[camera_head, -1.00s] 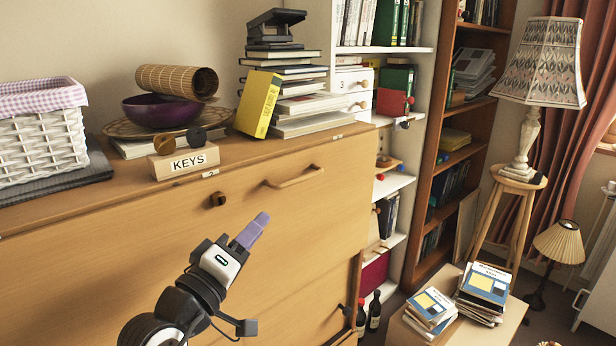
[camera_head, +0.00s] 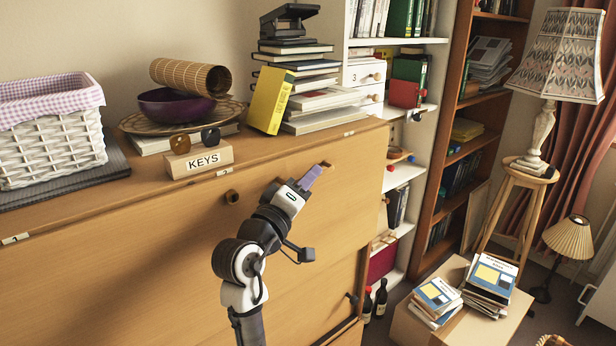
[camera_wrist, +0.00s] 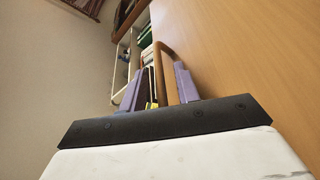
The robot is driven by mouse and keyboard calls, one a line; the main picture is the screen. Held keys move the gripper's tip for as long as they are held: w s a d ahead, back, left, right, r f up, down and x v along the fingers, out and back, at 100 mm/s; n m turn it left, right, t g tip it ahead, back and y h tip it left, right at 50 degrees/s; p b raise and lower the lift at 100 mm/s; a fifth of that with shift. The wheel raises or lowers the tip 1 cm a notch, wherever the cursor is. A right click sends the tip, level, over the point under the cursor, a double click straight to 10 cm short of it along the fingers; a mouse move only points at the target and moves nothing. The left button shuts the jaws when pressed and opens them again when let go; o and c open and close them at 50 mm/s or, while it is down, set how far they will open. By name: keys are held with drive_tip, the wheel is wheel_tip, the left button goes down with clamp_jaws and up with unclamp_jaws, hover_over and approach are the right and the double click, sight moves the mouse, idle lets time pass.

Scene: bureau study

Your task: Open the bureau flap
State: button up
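The bureau flap (camera_head: 340,215) is the upright light-wood front panel below the bureau top, and it stands closed. Its wooden bar handle (camera_head: 326,164) is mostly hidden behind my gripper in the head view. My gripper (camera_head: 312,175) has its purple fingertips at the handle. In the wrist view the fingers (camera_wrist: 160,86) are apart, and the handle (camera_wrist: 158,68) shows as a brown loop with its bar between them. I cannot tell whether either finger touches it. A dark lock knob (camera_head: 231,197) sits on the flap, left of the handle.
On the bureau top stand a white wicker basket (camera_head: 50,148), a purple bowl (camera_head: 172,108), a KEYS block (camera_head: 200,160) and a book stack (camera_head: 320,112). Shelves stand to the right. A low box (camera_head: 420,330) with books stands on the floor at right.

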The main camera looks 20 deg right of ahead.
drive_tip(key=shift+w+d, duration=0.15)
drive_tip(key=shift+c, duration=0.2)
clamp_jaws()
